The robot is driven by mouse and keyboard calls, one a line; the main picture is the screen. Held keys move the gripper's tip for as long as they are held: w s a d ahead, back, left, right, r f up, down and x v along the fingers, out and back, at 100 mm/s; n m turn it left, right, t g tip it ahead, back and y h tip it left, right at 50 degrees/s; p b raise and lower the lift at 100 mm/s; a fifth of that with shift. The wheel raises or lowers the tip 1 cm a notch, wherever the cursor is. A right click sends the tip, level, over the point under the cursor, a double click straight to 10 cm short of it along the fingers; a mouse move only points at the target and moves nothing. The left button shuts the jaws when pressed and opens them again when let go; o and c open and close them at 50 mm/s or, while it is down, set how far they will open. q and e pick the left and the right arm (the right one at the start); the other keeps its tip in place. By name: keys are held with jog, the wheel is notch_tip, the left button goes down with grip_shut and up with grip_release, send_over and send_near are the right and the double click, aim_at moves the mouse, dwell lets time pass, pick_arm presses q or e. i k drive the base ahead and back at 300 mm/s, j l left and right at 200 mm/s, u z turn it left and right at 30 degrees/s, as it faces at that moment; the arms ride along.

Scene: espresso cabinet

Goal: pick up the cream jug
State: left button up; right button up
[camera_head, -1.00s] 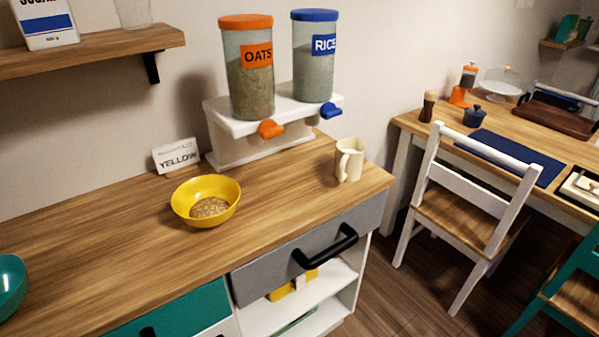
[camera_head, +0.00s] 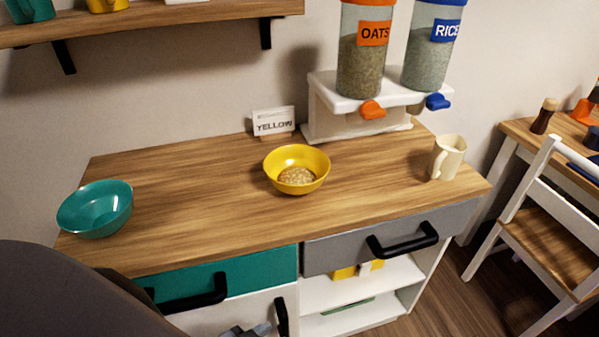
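The cream jug (camera_head: 447,157) stands upright near the right end of the wooden counter, with its handle toward the left. Nothing touches it. A large dark rounded shape, which looks like part of my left arm, fills the lower left corner. A small grey piece (camera_head: 246,331) at the bottom edge, in front of the lower cabinet, may be the top of my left gripper. Its fingers are cut off, so I cannot tell if it is open or shut. It is well below and left of the jug. My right gripper is not in view.
A yellow bowl (camera_head: 297,170) with oats and a teal bowl (camera_head: 95,209) stand on the counter (camera_head: 205,195). The dispenser stand (camera_head: 322,113) is behind, left of the jug, beside a YELLOW card (camera_head: 273,122). A grey drawer (camera_head: 345,249) with a black handle is below. A white chair (camera_head: 530,200) stands at right.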

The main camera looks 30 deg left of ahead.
aim_at(448, 152)
jog(key=i+l+u, duration=0.1)
jog(key=u, duration=1.15)
jog(key=l+u, duration=0.75)
jog(key=k+l+u, duration=0.2)
jog(key=l, duration=0.15)
jog(key=l+u, duration=0.25)
jog(key=k+l+u, duration=0.1)
jog(key=l, duration=0.3)
jog(key=k+l, duration=0.15)
jog(key=l, duration=0.3)
jog(key=u, duration=0.05)
